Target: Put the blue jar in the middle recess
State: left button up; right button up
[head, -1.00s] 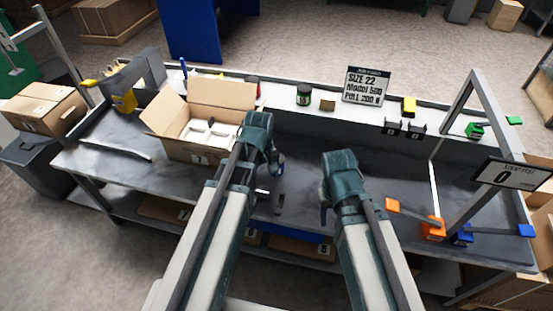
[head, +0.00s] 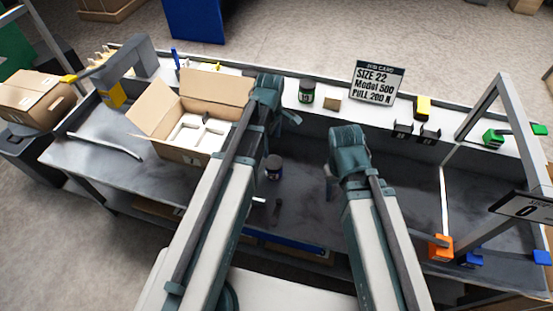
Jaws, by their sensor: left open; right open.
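A small dark blue jar (head: 274,168) with a pale label stands upright on the grey bench top, between my two arms. My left gripper (head: 291,117) is open, beyond the jar and near the back shelf, apart from the jar. My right gripper (head: 328,188) is open and empty, to the right of the jar above the bench. An open cardboard carton (head: 178,153) stands left of my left arm. It holds a white insert (head: 197,133) with divided recesses; my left arm and the carton walls hide part of it, and I cannot tell which recess is the middle one.
On the back shelf stand a dark green-labelled jar (head: 306,91), a small tan block (head: 332,104) and a job card (head: 378,80). Orange (head: 440,248) and blue (head: 473,258) clamp-like parts are at the right.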

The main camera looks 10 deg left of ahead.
aim_at(273, 162)
pick_arm(q)
notch_tip(273, 162, down, 9)
jog(key=b, duration=0.8)
jog(key=shift+w+r+b, duration=0.15)
jog(key=shift+b, duration=0.25)
jog(key=shift+r, duration=0.1)
pick_arm(e)
notch_tip(273, 162, down, 9)
jog(key=shift+r, duration=0.2)
jog(key=shift+f, duration=0.1)
pick_arm(q)
jog(key=f+b, duration=0.5)
jog(key=shift+w+d+f, duration=0.1)
jog(key=shift+d+f, duration=0.1)
pick_arm(e)
notch_tip(273, 162, down, 5)
jog(key=shift+f, duration=0.1)
pick_arm(q)
jog(key=shift+r, duration=0.1)
grip_shut()
